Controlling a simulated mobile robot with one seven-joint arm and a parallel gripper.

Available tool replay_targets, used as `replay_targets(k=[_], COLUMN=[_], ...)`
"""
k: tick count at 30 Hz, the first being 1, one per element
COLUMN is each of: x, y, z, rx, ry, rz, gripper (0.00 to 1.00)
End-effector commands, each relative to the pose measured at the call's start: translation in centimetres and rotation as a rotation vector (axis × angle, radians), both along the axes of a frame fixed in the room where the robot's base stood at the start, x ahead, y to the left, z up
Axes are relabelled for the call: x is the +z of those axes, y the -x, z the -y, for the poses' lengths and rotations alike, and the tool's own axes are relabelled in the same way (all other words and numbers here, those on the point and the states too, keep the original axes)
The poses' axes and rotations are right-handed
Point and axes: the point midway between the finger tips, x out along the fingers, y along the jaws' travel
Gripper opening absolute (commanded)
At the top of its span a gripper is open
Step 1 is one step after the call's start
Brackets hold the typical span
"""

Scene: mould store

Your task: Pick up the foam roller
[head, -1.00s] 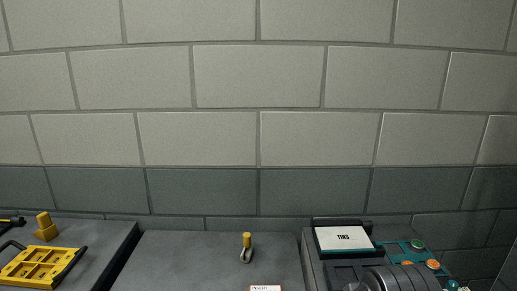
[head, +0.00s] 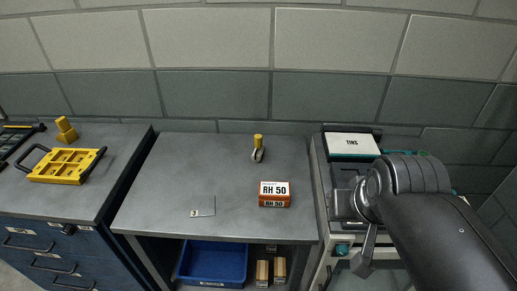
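A small upright tool with a yellow top and a grey lower part (head: 258,149) stands towards the back of the middle grey worktop (head: 180,170). It looks most like the foam roller, but it is too small to be sure. My gripper (head: 363,264) hangs at the lower right, in front of the right-hand unit, well apart from that tool. I see it nearly edge-on, so its finger opening does not show. My dark arm covers much of the right side.
An orange-and-white box marked RH 50 (head: 274,194) and a small label plate (head: 203,207) lie on the worktop. A yellow mould (head: 67,164) and a yellow block (head: 66,130) are on the left bench. A blue bin (head: 213,262) sits below. A TINS box (head: 351,144) is at right.

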Motion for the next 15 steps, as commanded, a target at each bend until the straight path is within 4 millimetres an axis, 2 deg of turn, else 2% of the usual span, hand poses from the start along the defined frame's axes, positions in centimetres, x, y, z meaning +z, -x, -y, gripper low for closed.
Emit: replay_targets(k=[15], x=[0.0], y=[0.0], z=[0.0], rx=[0.0], ry=[0.0], rz=[0.0], gripper=[0.02])
